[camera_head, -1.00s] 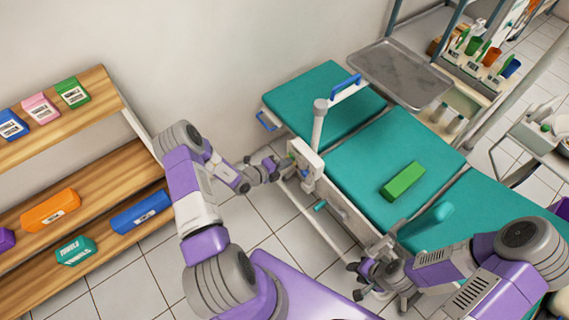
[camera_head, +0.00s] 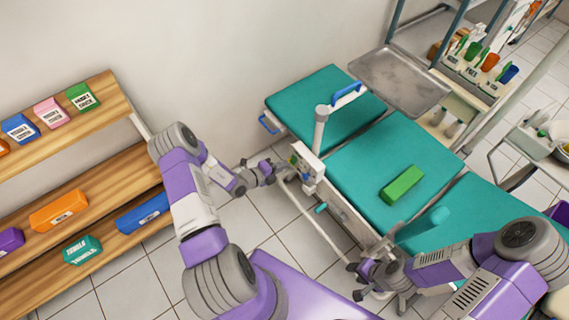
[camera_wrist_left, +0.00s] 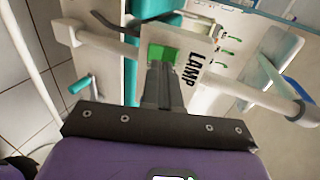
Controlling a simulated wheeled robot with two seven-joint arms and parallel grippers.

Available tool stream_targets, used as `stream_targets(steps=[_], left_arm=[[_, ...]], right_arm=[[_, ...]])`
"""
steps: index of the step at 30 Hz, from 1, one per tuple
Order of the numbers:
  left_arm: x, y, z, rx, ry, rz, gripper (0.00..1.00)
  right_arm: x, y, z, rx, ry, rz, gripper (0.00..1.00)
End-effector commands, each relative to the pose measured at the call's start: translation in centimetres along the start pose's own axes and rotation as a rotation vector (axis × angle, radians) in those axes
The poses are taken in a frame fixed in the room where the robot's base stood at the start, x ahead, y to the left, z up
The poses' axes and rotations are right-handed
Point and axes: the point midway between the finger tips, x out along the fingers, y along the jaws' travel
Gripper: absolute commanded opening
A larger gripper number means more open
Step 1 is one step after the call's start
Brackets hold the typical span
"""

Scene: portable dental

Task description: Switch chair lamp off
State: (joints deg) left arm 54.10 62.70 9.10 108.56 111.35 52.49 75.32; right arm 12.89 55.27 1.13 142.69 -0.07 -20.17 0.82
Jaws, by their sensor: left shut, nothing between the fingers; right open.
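The chair lamp's control box (camera_head: 307,160) is a pale box marked LAMP on the side of the teal chair (camera_head: 345,150). In the left wrist view the LAMP panel (camera_wrist_left: 193,68) faces me, with a green square (camera_wrist_left: 160,53) beside the lettering. My left gripper (camera_head: 281,170) is shut and empty, just left of the box. In the left wrist view its fingers (camera_wrist_left: 162,68) point at the panel and overlap the lower edge of the green square. I cannot tell whether they touch. My right gripper (camera_head: 360,278) is open and empty, low beside the chair.
A green block (camera_head: 403,185) lies on the chair seat. A grey metal tray (camera_head: 400,80) stands behind the chair. A wooden shelf (camera_head: 110,185) with coloured boxes is at the left. Tiled floor is free between shelf and chair.

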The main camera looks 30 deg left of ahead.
Motion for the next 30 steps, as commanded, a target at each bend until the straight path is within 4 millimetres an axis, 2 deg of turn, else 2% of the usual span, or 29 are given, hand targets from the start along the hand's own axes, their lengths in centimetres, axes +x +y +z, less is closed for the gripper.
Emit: stream_targets(steps=[1, 9, 15, 20, 30], left_arm=[[-1.1, -0.7, 0.1, -0.001, -0.001, 0.001, 0.0], [-7.2, -0.9, 0.1, 0.001, 0.0, 0.003, 0.0], [-10.0, -1.0, 0.1, 0.0, 0.002, 0.001, 0.0], [-10.8, -1.0, 0.1, 0.0, 0.002, 0.001, 0.0], [-10.8, -0.9, 0.0, 0.001, 0.004, 0.004, 0.0]], right_arm=[[-1.1, -0.4, 0.1, 0.0, 0.0, 0.0, 0.43], [-2.3, -0.9, 0.1, 0.0, 0.0, 0.0, 0.43], [-2.8, -1.0, 0.1, 0.0, 0.0, 0.0, 0.43], [-2.9, -1.1, 0.1, 0.0, 0.0, 0.0, 0.43], [-2.8, -1.0, 0.1, 0.0, 0.0, 0.0, 0.43]])
